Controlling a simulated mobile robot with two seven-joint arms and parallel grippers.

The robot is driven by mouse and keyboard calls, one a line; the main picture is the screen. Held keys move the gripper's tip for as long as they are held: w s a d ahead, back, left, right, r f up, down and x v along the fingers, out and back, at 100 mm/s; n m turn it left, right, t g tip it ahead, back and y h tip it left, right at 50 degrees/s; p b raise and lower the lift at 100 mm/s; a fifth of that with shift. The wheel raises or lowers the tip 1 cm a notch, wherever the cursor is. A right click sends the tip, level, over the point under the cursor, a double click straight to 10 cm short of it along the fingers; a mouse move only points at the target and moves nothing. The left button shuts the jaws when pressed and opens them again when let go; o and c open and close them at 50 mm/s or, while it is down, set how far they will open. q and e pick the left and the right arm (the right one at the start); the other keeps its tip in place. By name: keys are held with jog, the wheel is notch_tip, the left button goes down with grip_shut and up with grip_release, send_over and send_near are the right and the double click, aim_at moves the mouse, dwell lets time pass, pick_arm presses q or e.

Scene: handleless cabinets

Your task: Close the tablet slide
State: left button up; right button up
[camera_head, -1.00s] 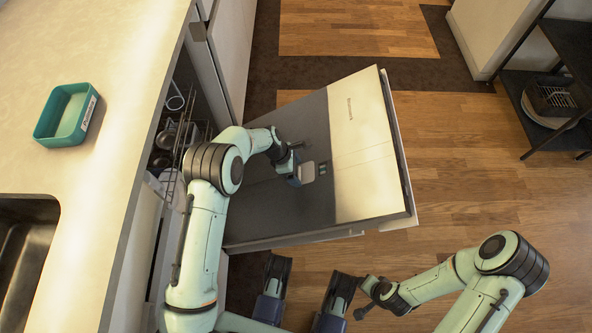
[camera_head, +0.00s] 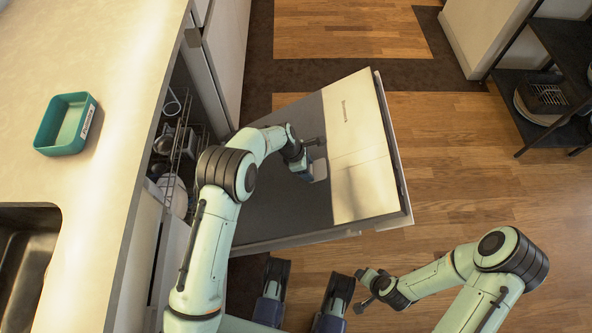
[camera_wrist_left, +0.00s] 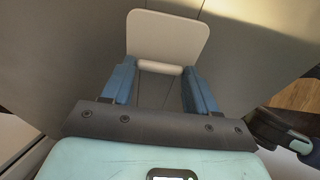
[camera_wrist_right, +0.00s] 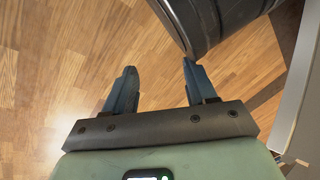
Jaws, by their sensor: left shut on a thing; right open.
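The tablet slide (camera_head: 319,169) is a small, light, rounded square plate on the inner face of the lowered door (camera_head: 355,190). In the left wrist view the slide (camera_wrist_left: 167,38) lies just beyond the fingertips, with a pale ridge along its near edge. My left gripper (camera_wrist_left: 160,80) has its blue fingers on either side of that ridge and is shut on it. In the head view my left gripper (camera_head: 304,168) is at the slide's left side. My right gripper (camera_wrist_right: 155,85) is open and empty, above the wooden floor.
The open appliance with wire racks (camera_head: 185,150) is left of the door, under the counter (camera_head: 120,60). A teal tray (camera_head: 66,123) and a sink (camera_head: 25,250) are on the counter. A dark shelf (camera_head: 550,90) stands far right. Floor right of the door is clear.

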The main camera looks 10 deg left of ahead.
pick_arm(q)
jog(key=shift+w+d+r, duration=0.15)
jog(key=shift+d+r, duration=0.2)
jog(key=shift+d, duration=0.05)
pick_arm(e)
jog(key=shift+w+r, duration=0.15)
pick_arm(q)
jog(key=o, duration=1.5)
jog(key=shift+d, duration=0.1)
jog(key=p+v, duration=0.1)
jog(key=v, duration=0.2)
jog(key=shift+r, duration=0.15)
jog(key=p+v, duration=0.2)
jog(key=v, duration=0.8)
jog(key=shift+a+p, duration=0.2)
jog(key=shift+p, duration=0.1)
pick_arm(e)
jog(key=shift+g+y, duration=0.4)
jog(key=s+a+r, duration=0.1)
jog(key=s+r, duration=0.1)
jog(key=r, duration=0.1)
jog(key=s+a+r, duration=0.1)
jog(key=shift+a+r, duration=0.2)
jog(key=shift+a, duration=0.1)
pick_arm(q)
jog(key=shift+d, duration=0.1)
pick_arm(e)
jog(key=shift+d, duration=0.1)
